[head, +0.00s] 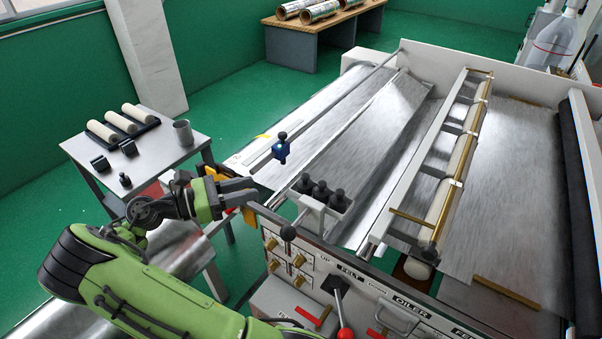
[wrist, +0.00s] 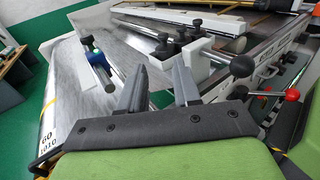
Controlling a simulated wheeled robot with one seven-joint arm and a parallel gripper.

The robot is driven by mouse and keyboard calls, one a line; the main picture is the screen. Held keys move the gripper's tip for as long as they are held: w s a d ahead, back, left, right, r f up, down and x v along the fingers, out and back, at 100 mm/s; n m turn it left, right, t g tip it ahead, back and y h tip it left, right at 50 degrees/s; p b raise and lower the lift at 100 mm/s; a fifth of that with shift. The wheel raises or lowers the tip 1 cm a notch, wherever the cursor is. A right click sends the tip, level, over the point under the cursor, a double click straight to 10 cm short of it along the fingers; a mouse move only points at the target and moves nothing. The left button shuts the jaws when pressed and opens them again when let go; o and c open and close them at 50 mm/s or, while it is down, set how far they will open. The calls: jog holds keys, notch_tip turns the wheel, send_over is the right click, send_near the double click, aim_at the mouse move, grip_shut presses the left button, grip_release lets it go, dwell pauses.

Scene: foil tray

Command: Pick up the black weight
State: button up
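Several black weights with knob tops show. Three stand close together in a white holder (head: 316,204) at the machine's near left corner; one of these weights is at its middle (head: 321,190). Another black weight with a blue band (head: 282,148) stands alone on the foil; it also shows at the upper left in the wrist view (wrist: 87,43). My gripper (wrist: 160,74) is open and empty, its two dark fingers apart.
A small side table (head: 160,150) at left carries white rollers, black blocks and a metal cup (head: 183,132). A black knob (head: 288,232) and a red-tipped lever (head: 341,305) stick out at the machine's front. A workbench (head: 315,35) with foil rolls stands behind.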

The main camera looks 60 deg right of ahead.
aim_at(305, 175)
jog(key=x, duration=0.7)
jog(key=b+x, duration=0.1)
jog(key=x, duration=0.7)
jog(key=shift+s+a+f+b, duration=0.1)
jog(key=shift+f+b, duration=0.1)
jog(key=shift+b, duration=0.1)
jog(key=shift+a, duration=0.2)
jog(key=shift+c, duration=0.3)
grip_shut()
